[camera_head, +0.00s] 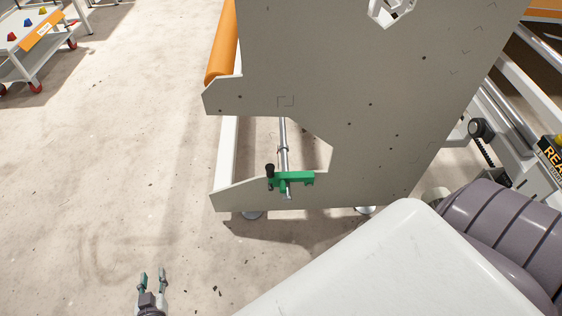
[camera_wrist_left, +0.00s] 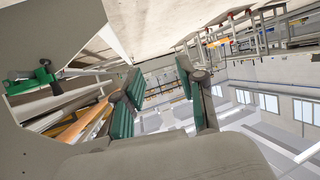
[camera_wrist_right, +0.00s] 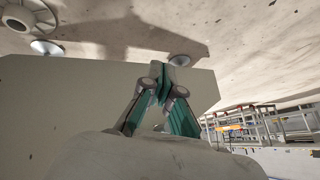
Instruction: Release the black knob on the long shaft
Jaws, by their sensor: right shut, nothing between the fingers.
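The black knob (camera_head: 270,170) stands on the left end of a green clamp bracket (camera_head: 296,178). The bracket sits at the near end of the long metal shaft (camera_head: 283,143), by the notch in the big grey panel. My left gripper (camera_head: 153,271) is open and empty, well to the left of and below the knob in the head view. In the left wrist view its two green fingers (camera_wrist_left: 160,72) stand apart, and the green bracket (camera_wrist_left: 46,76) shows at the left edge. My right gripper (camera_wrist_right: 160,82) is shut and empty in the right wrist view; the head view does not show it.
The grey panel (camera_head: 330,70) fills the middle of the head view. An orange roll (camera_head: 224,45) is behind its left edge. A white cart (camera_head: 35,50) with small coloured parts stands far left. The concrete floor left of the panel is mostly clear.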

